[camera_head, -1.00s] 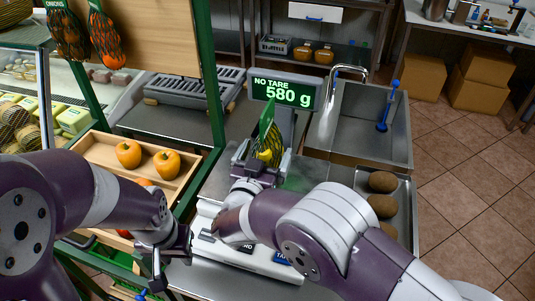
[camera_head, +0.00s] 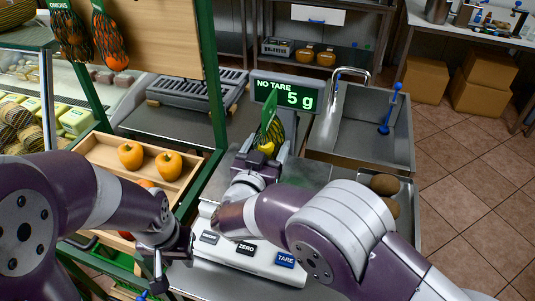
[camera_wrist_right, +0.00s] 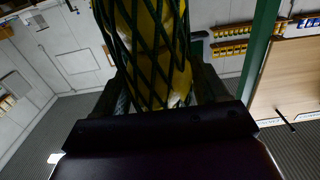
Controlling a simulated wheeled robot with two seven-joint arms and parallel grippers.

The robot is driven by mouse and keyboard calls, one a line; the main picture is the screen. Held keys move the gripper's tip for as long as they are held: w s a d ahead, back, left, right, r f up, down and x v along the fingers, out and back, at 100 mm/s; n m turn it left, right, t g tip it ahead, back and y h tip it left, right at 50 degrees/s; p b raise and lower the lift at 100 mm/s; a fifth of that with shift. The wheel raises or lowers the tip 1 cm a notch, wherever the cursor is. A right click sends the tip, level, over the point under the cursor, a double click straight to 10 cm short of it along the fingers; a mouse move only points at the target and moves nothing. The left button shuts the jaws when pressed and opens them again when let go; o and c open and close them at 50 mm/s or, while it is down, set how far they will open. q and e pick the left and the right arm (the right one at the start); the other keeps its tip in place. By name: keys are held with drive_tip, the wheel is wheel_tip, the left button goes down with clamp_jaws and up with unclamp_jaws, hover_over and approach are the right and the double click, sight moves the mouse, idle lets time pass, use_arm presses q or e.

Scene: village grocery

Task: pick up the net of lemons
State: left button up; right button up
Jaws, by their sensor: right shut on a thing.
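The net of lemons (camera_head: 267,146), yellow fruit in a dark green mesh with a green label on top, is at the scale in front of its display. My right gripper (camera_head: 258,163) is shut on the net. In the right wrist view the net of lemons (camera_wrist_right: 150,50) fills the space between the fingers. The scale's display (camera_head: 287,95) reads 5 g. My left gripper (camera_head: 160,270) is at the lower left, away from the net; its fingers are too small and dark to tell their opening.
The scale's keypad (camera_head: 250,258) is below my right arm. A wooden crate (camera_head: 190,188) with orange peppers stands to the left. A metal sink (camera_head: 350,140) is at the right, and a tray with brown round items (camera_head: 385,184) is in front of it. Nets of onions hang at upper left.

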drive_tip(key=s+d+r+p, duration=0.1)
drive_tip(key=s+d+r, duration=0.5)
drive_tip(key=d+r, duration=0.2)
drive_tip(key=shift+d+r, duration=0.2)
drive_tip(key=shift+d, duration=0.9)
